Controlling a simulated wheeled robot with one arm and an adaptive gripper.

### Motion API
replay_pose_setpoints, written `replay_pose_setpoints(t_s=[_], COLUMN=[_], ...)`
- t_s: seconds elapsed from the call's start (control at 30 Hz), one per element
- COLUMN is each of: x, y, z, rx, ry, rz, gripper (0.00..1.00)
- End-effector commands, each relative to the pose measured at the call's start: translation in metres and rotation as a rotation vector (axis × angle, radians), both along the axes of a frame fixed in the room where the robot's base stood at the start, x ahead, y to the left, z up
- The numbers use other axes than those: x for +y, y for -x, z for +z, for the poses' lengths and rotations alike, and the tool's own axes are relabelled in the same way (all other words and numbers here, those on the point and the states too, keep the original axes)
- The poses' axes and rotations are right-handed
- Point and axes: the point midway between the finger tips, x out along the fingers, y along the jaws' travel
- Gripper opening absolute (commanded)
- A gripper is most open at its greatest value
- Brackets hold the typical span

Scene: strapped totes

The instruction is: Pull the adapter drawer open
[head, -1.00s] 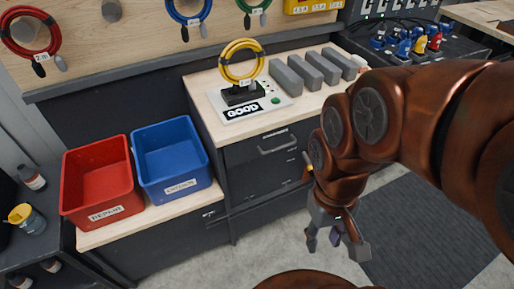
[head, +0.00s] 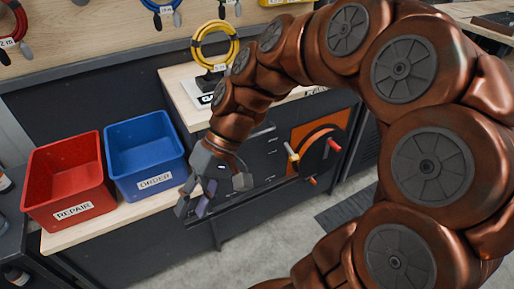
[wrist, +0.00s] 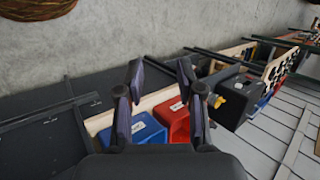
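The dark drawer unit (head: 262,165) stands under the wooden counter in the head view, with its upper drawer partly hidden behind my arm. The drawers look shut; their labels cannot be read now, so I cannot tell which is the adapter drawer. My gripper (head: 207,196) is open and empty, in front of the drawer fronts near the lower bench. I see no contact with a handle. In the wrist view my two fingers (wrist: 160,92) are spread apart with nothing between them. Dark fronts with bar handles (wrist: 78,120) show to their left.
A red bin (head: 62,165) and a blue bin (head: 140,140) stand on the lower bench (head: 110,222) left of my gripper. A yellow cable coil (head: 198,45) stands on the counter. An orange panel with a dark reel (head: 318,152) is to the right. Floor in front is clear.

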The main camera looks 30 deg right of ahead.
Motion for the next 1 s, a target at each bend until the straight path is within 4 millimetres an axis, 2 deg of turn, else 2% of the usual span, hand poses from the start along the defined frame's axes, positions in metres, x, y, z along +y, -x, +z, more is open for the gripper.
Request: replay_pose_setpoints(t_s=[0.03, 0.17, 0.27, 0.37, 0.47, 0.57, 0.6, 0.8, 0.9, 1.0], x=[-0.002, -0.014, -0.036, -0.067, -0.111, -0.162, -0.186, -0.295, -0.334, -0.359], y=[-0.017, -0.061, -0.095, -0.127, -0.156, -0.179, -0.187, -0.200, -0.198, -0.194], z=[-0.019, -0.028, -0.036, -0.047, -0.060, -0.079, -0.088, -0.131, -0.148, -0.158], rx=[-0.007, -0.056, -0.104, -0.166, -0.241, -0.322, -0.357, -0.525, -0.584, -0.623], ry=[-0.069, -0.247, -0.378, -0.499, -0.608, -0.707, -0.740, -0.855, -0.881, -0.893], rz=[-0.025, -0.092, -0.161, -0.243, -0.339, -0.444, -0.490, -0.697, -0.773, -0.821], gripper=[0.37, 0.37, 0.37, 0.37, 0.37, 0.37, 0.37, 0.37, 0.37, 0.37])
